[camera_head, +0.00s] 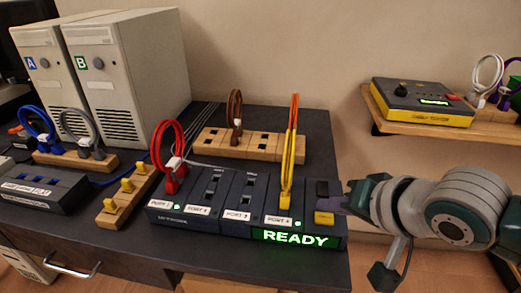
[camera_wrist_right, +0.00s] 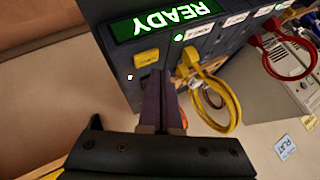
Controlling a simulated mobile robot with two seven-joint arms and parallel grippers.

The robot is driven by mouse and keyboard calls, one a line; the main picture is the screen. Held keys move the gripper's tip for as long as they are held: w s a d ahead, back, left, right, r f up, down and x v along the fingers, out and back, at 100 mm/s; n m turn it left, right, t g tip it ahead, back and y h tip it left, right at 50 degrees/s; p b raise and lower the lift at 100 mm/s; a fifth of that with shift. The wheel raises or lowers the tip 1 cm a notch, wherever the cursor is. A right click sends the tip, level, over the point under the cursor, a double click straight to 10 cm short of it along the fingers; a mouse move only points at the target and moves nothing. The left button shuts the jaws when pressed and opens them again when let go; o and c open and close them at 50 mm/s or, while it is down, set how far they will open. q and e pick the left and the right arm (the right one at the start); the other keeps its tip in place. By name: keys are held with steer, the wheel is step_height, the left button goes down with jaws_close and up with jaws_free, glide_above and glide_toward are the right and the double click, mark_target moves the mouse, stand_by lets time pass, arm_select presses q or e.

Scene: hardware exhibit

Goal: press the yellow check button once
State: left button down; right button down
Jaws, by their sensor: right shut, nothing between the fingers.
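The yellow check button (camera_head: 324,218) sits at the right end of the dark port box (camera_head: 204,227), just above the lit green READY display (camera_head: 295,238). In the right wrist view the yellow button (camera_wrist_right: 147,58) is fully visible beside my fingertips. My right gripper (camera_head: 340,198) comes in from the right with its fingers shut and empty. Its purple-grey fingers (camera_wrist_right: 157,82) point at the box, close to the button. I cannot tell whether they touch it. My left gripper is not in view.
A yellow plug with an orange-yellow cable (camera_head: 287,170) stands in the port left of the button, close to my fingers. A red cable (camera_head: 168,150) is plugged in at the box's left. A wooden socket block (camera_head: 250,143) lies behind. A shelf (camera_head: 410,128) is at the right.

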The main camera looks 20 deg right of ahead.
mark_target(328, 223)
steer(key=shift+f, duration=0.15)
stand_by(0.6)
steer(key=shift+f, duration=0.3)
steer(key=shift+f+b, duration=0.35)
steer(key=shift+f, duration=0.1)
stand_by(0.6)
steer(key=shift+r, duration=0.15)
steer(key=shift+r+p, duration=0.7)
steer(key=shift+p, duration=0.35)
steer(key=shift+r, duration=0.1)
step_height(328, 223, up, 5)
steer(key=p, duration=0.5)
steer(key=shift+p, duration=0.4)
